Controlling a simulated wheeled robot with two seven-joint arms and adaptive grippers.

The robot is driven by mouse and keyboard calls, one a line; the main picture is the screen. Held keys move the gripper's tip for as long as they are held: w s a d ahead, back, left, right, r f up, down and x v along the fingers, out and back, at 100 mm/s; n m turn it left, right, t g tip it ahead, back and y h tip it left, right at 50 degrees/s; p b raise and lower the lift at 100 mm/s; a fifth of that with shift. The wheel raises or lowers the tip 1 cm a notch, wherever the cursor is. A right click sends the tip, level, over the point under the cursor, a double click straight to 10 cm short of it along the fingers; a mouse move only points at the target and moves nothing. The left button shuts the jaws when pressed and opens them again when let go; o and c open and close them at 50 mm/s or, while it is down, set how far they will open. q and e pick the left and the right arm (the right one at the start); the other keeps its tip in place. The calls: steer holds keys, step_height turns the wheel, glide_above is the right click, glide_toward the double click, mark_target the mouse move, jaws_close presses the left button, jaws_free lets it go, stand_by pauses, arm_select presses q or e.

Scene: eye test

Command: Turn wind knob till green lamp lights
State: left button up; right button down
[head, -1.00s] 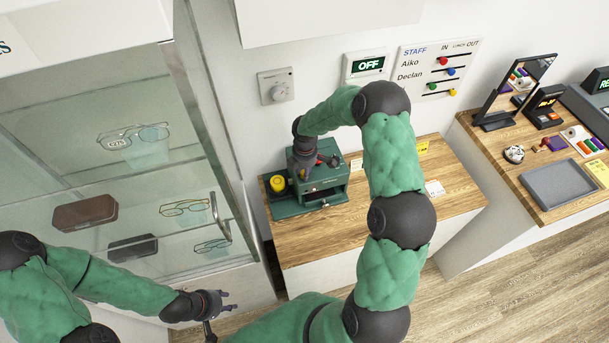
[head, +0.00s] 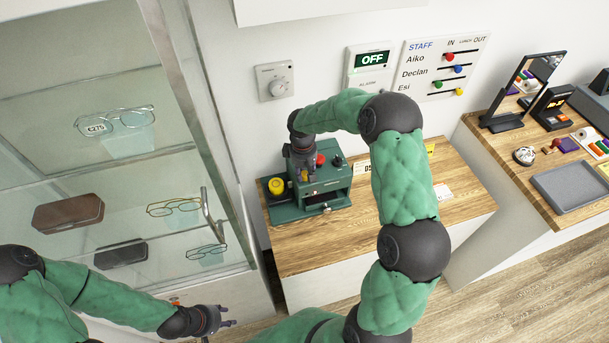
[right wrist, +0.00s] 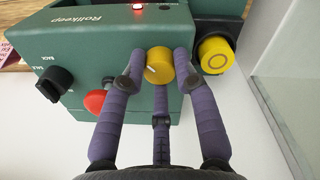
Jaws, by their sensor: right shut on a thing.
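The dark green Rollkeep box (head: 330,187) stands on a wooden counter; it fills the top of the right wrist view (right wrist: 85,45). My right gripper (right wrist: 160,78) is shut on a small yellow knob (right wrist: 160,60) with a pale pointer mark, its fingers around it. I take this as the wind knob; no label for it is readable. A red lamp (right wrist: 137,6) is lit; a small spot beside it (right wrist: 165,5) looks dark. I see no green light. In the head view my right gripper (head: 305,176) covers the knob. My left gripper (head: 222,325) is open and empty, low at the left.
The box also bears a red button (right wrist: 95,101), a black selector knob (right wrist: 54,84) and a large yellow button (right wrist: 215,55). A glass cabinet (head: 190,110) stands close at left. A wall dial (head: 275,81) and OFF panel (head: 372,59) are behind. The counter's front (head: 330,245) is clear.

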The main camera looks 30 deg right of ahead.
steer(key=m+b, duration=0.1)
steer(key=m, duration=0.1)
steer(key=shift+m, duration=0.4)
steer(key=m+b, duration=0.1)
steer(key=m, duration=0.2)
steer(key=shift+w+m+b, duration=0.1)
steer(key=shift+m+b, duration=0.2)
steer(key=m+b, duration=0.1)
steer(key=m, duration=0.2)
steer(key=shift+m, duration=0.3)
steer(key=m, duration=0.3)
steer(key=shift+m+g+b, duration=0.3)
steer(key=shift+m+b, duration=0.1)
steer(key=m, duration=0.5)
steer(key=shift+d+b, duration=0.1)
steer(key=shift+b, duration=0.25)
steer(key=m, duration=0.5)
steer(key=shift+y, duration=0.4)
steer(key=c, duration=0.9)
jaws_free()
steer(key=shift+c, duration=0.2)
